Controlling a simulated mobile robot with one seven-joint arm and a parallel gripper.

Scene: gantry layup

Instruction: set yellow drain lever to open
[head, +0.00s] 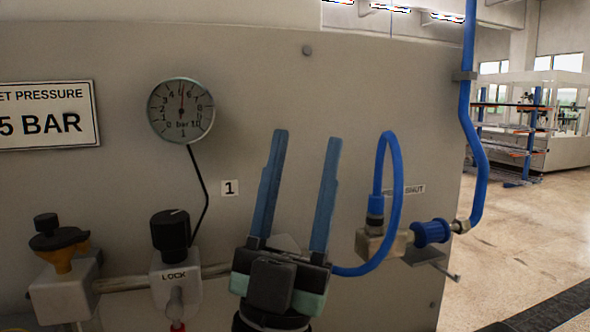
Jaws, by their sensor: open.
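A yellow part (62,258) with a black top shows at the far left, on a grey valve block (68,288) on the panel.
A black knob (171,230) above a LOCK label stands between the yellow part and my gripper. A pressure gauge (181,110) is above it. A blue hose (387,165) loops close to my gripper's right, near a blue coupling (431,232). Open floor (530,235) lies right of the panel (250,60).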

